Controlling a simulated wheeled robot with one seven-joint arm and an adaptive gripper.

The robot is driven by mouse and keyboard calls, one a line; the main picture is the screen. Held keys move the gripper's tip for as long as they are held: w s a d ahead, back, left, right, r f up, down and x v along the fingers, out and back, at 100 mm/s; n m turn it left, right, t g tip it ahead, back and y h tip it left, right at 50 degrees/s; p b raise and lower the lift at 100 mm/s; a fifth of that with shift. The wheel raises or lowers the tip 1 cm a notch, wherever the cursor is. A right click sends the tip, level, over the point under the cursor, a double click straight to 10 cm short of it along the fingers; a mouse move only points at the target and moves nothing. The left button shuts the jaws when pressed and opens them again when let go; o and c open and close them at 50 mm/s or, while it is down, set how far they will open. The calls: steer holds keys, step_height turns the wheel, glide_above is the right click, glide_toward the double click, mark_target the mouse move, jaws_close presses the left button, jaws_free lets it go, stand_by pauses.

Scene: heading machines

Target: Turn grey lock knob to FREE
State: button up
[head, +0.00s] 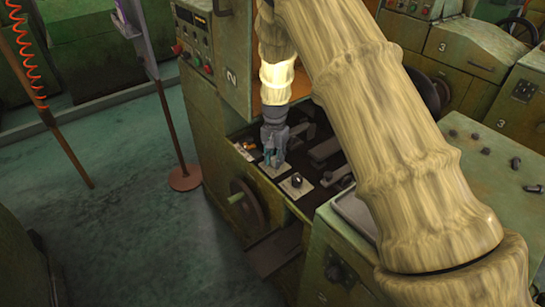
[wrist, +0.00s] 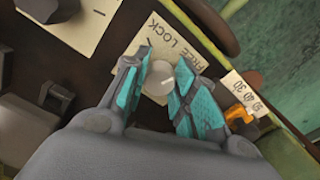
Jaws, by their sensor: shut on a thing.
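The grey lock knob (wrist: 158,80) sits on a pale plate (wrist: 150,36) printed FREE and LOCK in the wrist view. My gripper (wrist: 160,76) is shut on the knob, with a teal-padded finger on either side of it. Which word the knob points at cannot be told. In the head view my gripper (head: 272,152) reaches down into the open bay of machine 2 and hides the knob; an edge of the pale plate (head: 273,171) shows below it.
A black knob (head: 297,181) on its own plate is close to my gripper. An orange pointer (wrist: 240,113) stands beside a scale marked 50, 40, 30 (wrist: 245,92). A handwheel (head: 247,205) is on the machine's front. Loose dark parts (head: 516,163) lie on the bench at right.

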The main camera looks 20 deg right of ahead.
steer(key=m+p, duration=0.1)
steer(key=m, duration=0.3)
steer(key=shift+s+d, duration=0.1)
steer(key=shift+s, duration=0.05)
steer(key=shift+f+m+p, duration=0.15)
steer(key=shift+m+p, duration=0.4)
steer(key=shift+m, duration=1.15)
steer(key=shift+s+f, duration=0.1)
steer(key=o, duration=1)
steer(key=shift+r, duration=0.2)
steer(key=shift+w+r, duration=0.2)
steer(key=shift+r, duration=0.25)
step_height(320, 180, up, 11)
steer(key=shift+s, duration=0.1)
steer(key=shift+r, duration=0.1)
